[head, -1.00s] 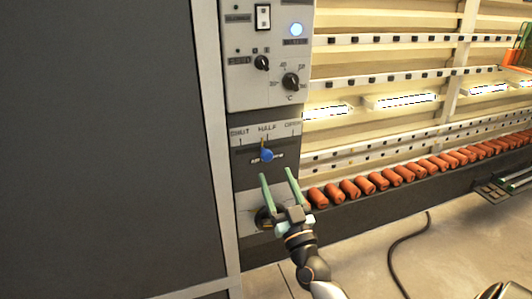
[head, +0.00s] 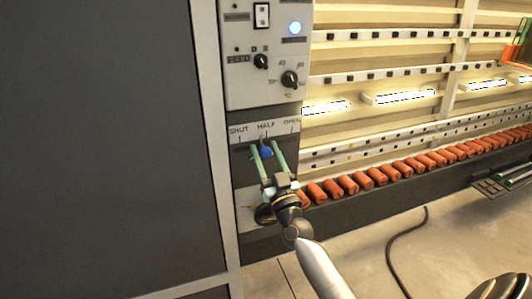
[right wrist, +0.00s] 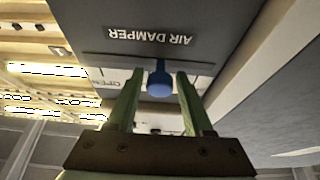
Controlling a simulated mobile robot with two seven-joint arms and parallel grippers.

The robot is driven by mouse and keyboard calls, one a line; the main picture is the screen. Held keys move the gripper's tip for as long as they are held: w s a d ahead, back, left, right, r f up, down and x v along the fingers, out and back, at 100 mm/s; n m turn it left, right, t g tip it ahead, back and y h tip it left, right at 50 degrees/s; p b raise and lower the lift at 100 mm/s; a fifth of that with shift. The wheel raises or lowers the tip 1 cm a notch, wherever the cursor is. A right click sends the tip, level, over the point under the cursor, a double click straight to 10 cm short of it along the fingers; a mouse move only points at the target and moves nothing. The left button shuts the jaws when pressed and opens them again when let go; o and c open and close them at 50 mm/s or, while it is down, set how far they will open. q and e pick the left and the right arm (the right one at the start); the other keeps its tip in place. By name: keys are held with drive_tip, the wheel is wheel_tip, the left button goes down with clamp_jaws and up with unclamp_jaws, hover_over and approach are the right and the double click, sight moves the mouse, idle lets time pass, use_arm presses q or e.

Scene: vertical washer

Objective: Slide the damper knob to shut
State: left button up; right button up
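The damper knob (head: 265,153) is a blue knob on the panel below the SHUT, HALF and OPEN labels (head: 265,128). It stands under the HALF mark. In the right wrist view the blue knob (right wrist: 159,85) sits between my two green fingers, with a gap on each side, under the upside-down AIR DAMPER lettering (right wrist: 150,36). My right gripper (head: 265,146) is open, its fingers on either side of the knob; it also shows in the right wrist view (right wrist: 158,72). The fingers partly cover the slot in the head view. My left gripper is not in view.
Above the damper is a control panel (head: 240,85) with a switch, a lit blue button and two black dials. A row of orange rollers (head: 365,180) runs off to the right. A large dark panel (head: 100,150) fills the left. A black cable (head: 392,258) lies on the floor.

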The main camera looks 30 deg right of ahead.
clamp_jaws()
idle(1.1)
